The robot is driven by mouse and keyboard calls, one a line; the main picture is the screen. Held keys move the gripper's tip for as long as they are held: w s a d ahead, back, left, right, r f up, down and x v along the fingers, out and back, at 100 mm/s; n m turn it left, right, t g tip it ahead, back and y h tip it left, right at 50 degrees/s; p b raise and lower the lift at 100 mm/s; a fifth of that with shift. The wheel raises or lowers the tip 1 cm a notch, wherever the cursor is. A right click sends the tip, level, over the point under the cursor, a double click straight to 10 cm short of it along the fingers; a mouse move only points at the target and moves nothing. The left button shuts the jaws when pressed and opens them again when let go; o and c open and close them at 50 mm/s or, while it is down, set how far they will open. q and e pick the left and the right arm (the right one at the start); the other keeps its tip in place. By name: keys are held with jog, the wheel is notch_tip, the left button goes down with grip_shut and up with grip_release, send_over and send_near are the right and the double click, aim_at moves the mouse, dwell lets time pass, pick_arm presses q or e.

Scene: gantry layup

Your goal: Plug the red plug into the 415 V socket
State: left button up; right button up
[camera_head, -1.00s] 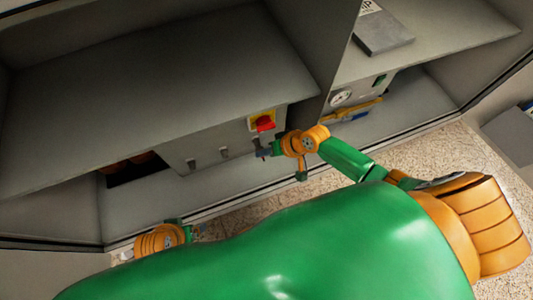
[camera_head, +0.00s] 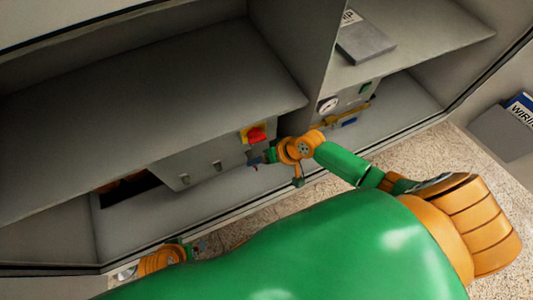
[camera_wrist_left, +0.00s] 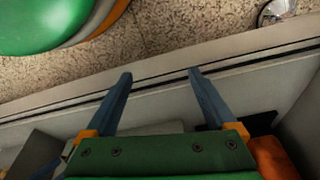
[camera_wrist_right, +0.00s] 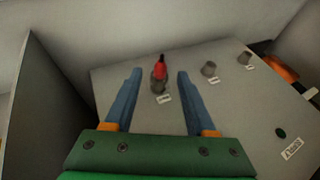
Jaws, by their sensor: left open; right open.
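The red plug (camera_wrist_right: 160,66) stands at a grey socket (camera_wrist_right: 159,82) on the sloping grey panel, in the right wrist view. I cannot tell whether it is seated in it. My right gripper (camera_wrist_right: 158,74) is open, with one blue finger on each side of the plug and gaps between. Two more grey sockets (camera_wrist_right: 208,68) (camera_wrist_right: 244,58) stand to the right, with white labels too small to read. In the head view my right gripper (camera_head: 262,157) is at the panel's right end and hides the plug. My left gripper (camera_wrist_left: 160,73) is open and empty above the cabinet's edge.
A red switch on a yellow plate (camera_head: 246,139) sits above my right gripper. The grey shelf (camera_head: 150,100) overhangs the panel. An upright divider (camera_wrist_right: 45,110) stands left of it. A gauge (camera_head: 328,105) is in the bay to the right.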

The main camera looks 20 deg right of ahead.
pick_arm(q)
jog(key=s+a+f+p, duration=0.1)
jog(key=s+f+p, duration=0.1)
jog(key=s+f, duration=0.2)
jog(key=shift+f, duration=0.65)
pick_arm(e)
jog(key=v, duration=0.5)
jog(key=shift+d+r, duration=0.1)
jog(key=shift+r, duration=0.05)
jog(key=shift+s, duration=0.1)
